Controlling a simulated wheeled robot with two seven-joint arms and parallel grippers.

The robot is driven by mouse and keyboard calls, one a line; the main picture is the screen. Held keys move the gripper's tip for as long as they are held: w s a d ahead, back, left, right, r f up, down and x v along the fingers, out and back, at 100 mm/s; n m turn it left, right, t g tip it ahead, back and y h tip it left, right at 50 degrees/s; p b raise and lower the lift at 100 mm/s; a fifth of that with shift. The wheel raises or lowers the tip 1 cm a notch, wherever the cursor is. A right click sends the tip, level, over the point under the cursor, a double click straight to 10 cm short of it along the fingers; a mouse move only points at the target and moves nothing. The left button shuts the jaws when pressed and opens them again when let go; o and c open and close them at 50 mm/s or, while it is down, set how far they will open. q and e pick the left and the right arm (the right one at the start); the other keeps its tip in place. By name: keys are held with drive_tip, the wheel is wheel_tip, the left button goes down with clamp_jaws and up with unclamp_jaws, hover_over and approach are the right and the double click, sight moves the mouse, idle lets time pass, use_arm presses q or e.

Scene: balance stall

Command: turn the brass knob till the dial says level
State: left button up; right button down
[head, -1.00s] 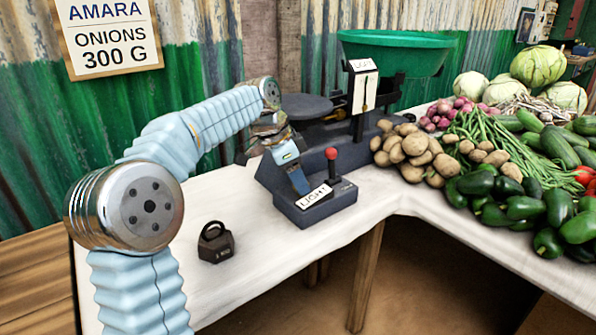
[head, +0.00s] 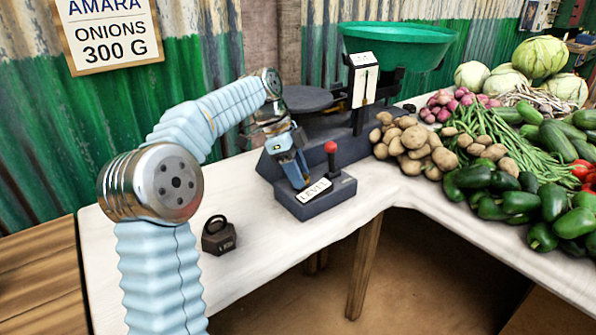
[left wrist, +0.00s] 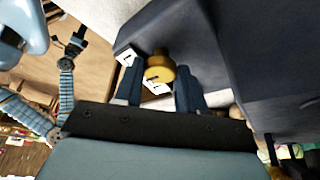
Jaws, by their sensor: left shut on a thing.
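The brass knob (left wrist: 160,69) shows in the left wrist view between my left gripper's two dark fingers. My left gripper (left wrist: 156,84) is shut on it. In the head view the left gripper (head: 297,174) reaches down at the side of the grey scale base (head: 318,197), and the knob is hidden there. The label on the base (head: 314,191) reads LEVEL. The white dial plate (head: 365,84) stands upright on the scale; its writing is too small to read. My right gripper (left wrist: 76,36) seems to show small at the upper left of the left wrist view; its opening is unclear.
A dark iron weight (head: 219,236) stands on the white counter (head: 262,255) in front. A red-topped lever (head: 331,152) rises from the base. The green pan (head: 395,45) sits on the scale. Potatoes (head: 411,147) and other vegetables crowd the right side.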

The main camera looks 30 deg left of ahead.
use_arm(q)
drive_tip(key=o, duration=1.1)
drive_tip(key=shift+c, duration=0.2)
drive_tip(key=shift+a+r, duration=0.1)
drive_tip(key=v, duration=1.1)
drive_tip(key=shift+r, duration=0.4)
drive_tip(key=shift+s+f, duration=0.1)
